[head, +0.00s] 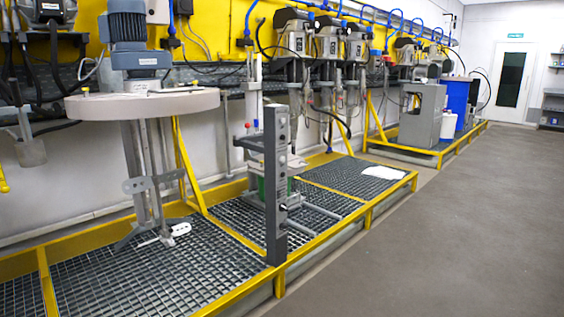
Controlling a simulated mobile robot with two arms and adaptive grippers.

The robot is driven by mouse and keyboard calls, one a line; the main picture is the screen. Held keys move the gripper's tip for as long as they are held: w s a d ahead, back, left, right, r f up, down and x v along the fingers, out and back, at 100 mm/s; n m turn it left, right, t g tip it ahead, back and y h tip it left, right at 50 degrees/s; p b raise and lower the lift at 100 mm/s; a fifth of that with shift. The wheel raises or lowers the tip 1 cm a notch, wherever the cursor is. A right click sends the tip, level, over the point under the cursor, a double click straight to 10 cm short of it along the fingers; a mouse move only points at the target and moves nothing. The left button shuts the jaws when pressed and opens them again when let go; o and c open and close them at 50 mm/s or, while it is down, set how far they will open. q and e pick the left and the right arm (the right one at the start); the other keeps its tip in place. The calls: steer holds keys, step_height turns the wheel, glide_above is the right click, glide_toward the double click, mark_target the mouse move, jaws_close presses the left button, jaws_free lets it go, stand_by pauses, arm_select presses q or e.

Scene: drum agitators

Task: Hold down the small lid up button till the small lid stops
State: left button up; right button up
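A dark grey upright control post (273,205) stands at the front edge of the grating. Several small buttons or knobs run down its right face, too small to tell which is the small lid up button. A large round grey lid (105,106) with a blue-grey motor (127,35) on top is raised at the left, its stirrer shafts hanging below it. Behind the post is a smaller agitator stand with a green part (262,188), partly hidden by the post. I cannot make out the small lid for certain. Neither gripper is in view.
A yellow-framed grating platform (225,299) runs along the wall. More agitator motors (328,45) hang on the wall. A white cloth or paper (384,172) lies on the grating. A blue container (457,96) stands farther back. The grey floor (440,240) at the right is clear.

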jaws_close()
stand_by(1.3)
